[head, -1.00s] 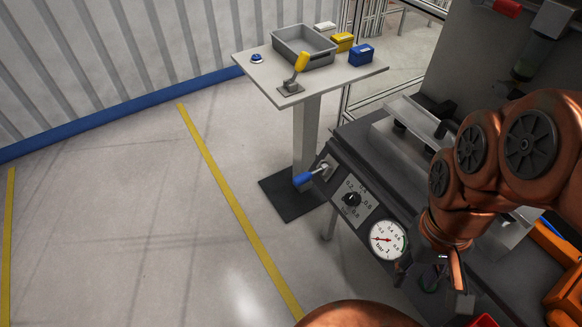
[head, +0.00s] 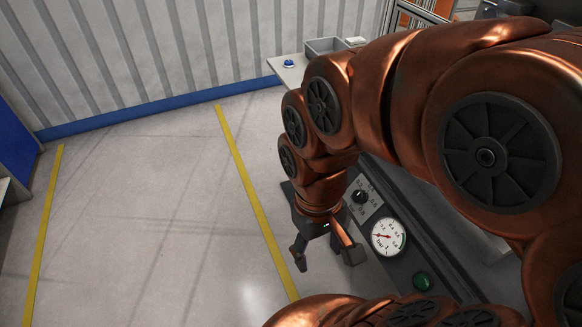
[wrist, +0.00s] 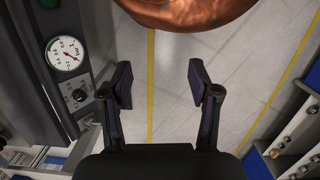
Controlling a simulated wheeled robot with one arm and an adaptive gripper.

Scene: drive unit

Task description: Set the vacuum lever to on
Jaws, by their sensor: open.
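The lever is not visible now. In the head view my arm covers the far end of the control panel (head: 377,213), and in the wrist view my gripper's left finger and body crowd that area. The panel's black knob (head: 359,196) and round pressure gauge (head: 388,238) show right of my gripper (head: 325,258). My gripper points down, open and empty, beside the panel over the floor. In the wrist view, the gauge (wrist: 65,53) and knob (wrist: 80,95) lie left of the spread fingers (wrist: 160,80), with bare floor between the fingertips.
A green button (head: 422,281) sits on the nearer part of the panel. A small side table (head: 285,73) with a grey bin (head: 325,47) and a blue button (head: 289,63) stands behind my arm. Open floor with yellow lines (head: 245,180) lies to the left.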

